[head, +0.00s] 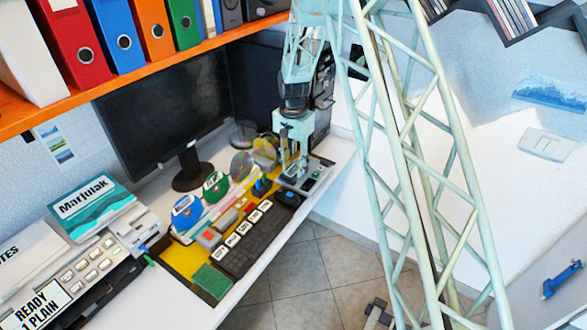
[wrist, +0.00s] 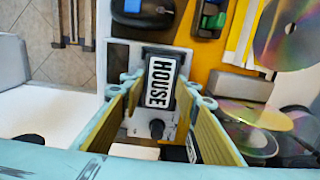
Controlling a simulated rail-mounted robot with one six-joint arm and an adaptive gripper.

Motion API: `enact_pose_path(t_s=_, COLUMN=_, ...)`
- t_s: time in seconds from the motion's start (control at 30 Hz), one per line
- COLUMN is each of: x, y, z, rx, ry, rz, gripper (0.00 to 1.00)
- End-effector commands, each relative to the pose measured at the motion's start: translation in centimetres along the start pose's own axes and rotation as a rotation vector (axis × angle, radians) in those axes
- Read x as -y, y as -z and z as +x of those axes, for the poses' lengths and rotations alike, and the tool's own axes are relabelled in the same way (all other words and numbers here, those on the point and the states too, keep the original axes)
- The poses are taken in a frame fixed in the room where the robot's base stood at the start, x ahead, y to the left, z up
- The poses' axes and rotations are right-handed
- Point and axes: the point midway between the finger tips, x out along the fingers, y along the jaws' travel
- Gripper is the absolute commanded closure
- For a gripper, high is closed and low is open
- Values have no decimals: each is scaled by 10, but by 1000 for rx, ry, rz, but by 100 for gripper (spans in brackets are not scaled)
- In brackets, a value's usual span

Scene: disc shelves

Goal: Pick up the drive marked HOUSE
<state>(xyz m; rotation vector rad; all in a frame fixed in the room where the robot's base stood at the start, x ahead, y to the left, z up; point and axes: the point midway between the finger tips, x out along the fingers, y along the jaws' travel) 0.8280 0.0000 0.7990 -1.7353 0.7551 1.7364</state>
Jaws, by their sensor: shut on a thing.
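The drive marked HOUSE (wrist: 160,84) is a small dark block with a white label, seen in the wrist view. Its label faces my wrist camera, with the lettering running sideways. My gripper (wrist: 161,92) is shut on it, with one finger on each side. In the head view my gripper (head: 291,172) points down at the far right end of the desk, above a pale panel (head: 312,183). The drive cannot be made out there. Whether it is clear of the panel below, I cannot tell.
Several white-labelled dark items (head: 232,240) form a row along the desk's front. A dark mouse-like object (head: 290,198) is close to my gripper. Shiny discs (head: 243,165) stand to its left. A monitor (head: 165,100) is behind, under an orange binder shelf (head: 130,70). Open floor (head: 310,262) lies in front.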

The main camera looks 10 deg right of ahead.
Motion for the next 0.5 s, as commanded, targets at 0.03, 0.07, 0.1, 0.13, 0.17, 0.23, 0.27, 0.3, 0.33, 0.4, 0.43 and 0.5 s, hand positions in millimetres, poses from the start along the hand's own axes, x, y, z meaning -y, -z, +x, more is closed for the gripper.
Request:
enact_pose_path(t_s=0.03, x=0, y=0, z=-3, rx=-1, ry=1, rz=0, gripper=83)
enact_pose_path(t_s=0.07, x=0, y=0, z=-5, rx=-1, ry=1, rz=0, gripper=83)
enact_pose_path(t_s=0.1, x=0, y=0, z=-7, rx=-1, ry=1, rz=0, gripper=83)
enact_pose_path(t_s=0.13, x=0, y=1, z=-9, rx=-2, ry=1, rz=0, gripper=83)
enact_pose_path(t_s=0.17, x=1, y=1, z=-11, rx=-2, ry=1, rz=0, gripper=83)
enact_pose_path(t_s=0.23, x=0, y=1, z=-18, rx=-2, ry=1, rz=0, gripper=83)
enact_pose_path(t_s=0.27, x=0, y=1, z=-19, rx=-2, ry=1, rz=0, gripper=83)
enact_pose_path(t_s=0.3, x=0, y=0, z=-21, rx=-1, ry=1, rz=0, gripper=83)
enact_pose_path(t_s=0.33, x=0, y=0, z=-23, rx=-1, ry=0, rz=0, gripper=83)
enact_pose_path(t_s=0.4, x=0, y=0, z=-29, rx=-1, ry=0, rz=0, gripper=83)
enact_pose_path(t_s=0.43, x=0, y=0, z=-31, rx=-1, ry=0, rz=0, gripper=83)
enact_pose_path(t_s=0.5, x=-2, y=-2, z=-34, rx=0, ry=-1, rz=0, gripper=83)
